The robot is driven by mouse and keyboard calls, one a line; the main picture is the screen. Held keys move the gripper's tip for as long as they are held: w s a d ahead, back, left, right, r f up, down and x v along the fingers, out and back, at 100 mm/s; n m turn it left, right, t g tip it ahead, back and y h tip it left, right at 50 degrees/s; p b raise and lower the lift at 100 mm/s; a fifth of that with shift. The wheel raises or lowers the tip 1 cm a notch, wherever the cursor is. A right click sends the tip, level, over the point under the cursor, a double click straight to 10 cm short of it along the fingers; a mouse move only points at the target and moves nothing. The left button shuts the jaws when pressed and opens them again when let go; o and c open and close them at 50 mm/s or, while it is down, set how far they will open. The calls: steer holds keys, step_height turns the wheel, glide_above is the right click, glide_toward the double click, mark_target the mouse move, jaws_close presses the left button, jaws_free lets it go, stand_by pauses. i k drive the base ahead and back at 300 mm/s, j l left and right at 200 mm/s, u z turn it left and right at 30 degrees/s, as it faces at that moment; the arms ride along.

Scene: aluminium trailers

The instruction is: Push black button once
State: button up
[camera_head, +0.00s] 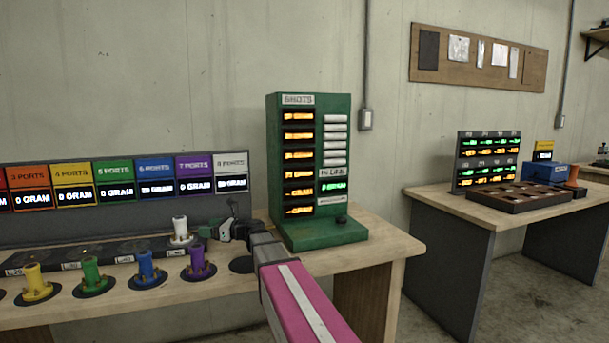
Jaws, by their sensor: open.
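A small round black button (341,219) sits on the base ledge at the lower right of a green upright machine (310,236). The machine stands at the right end of the wooden table. My gripper (207,231) is open, left of the machine, beside a white peg-like piece (180,232). It is well away from the black button. I cannot tell whether it touches the white piece. My pink and grey arm reaches in from the bottom and covers part of the table in front of the machine.
Yellow (36,284), green (91,273), blue (146,268) and purple (199,260) pieces stand on black discs along the table (215,298). A coloured display panel (120,212) stands behind them. A second table (455,203) with displays and a dark tray stands at right, across a floor gap.

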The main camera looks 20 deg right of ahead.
mark_target(341, 219)
steer(key=k+l, duration=0.25)
steer(key=k, duration=0.2)
steer(key=k+l, duration=0.25)
steer(key=k, duration=0.2)
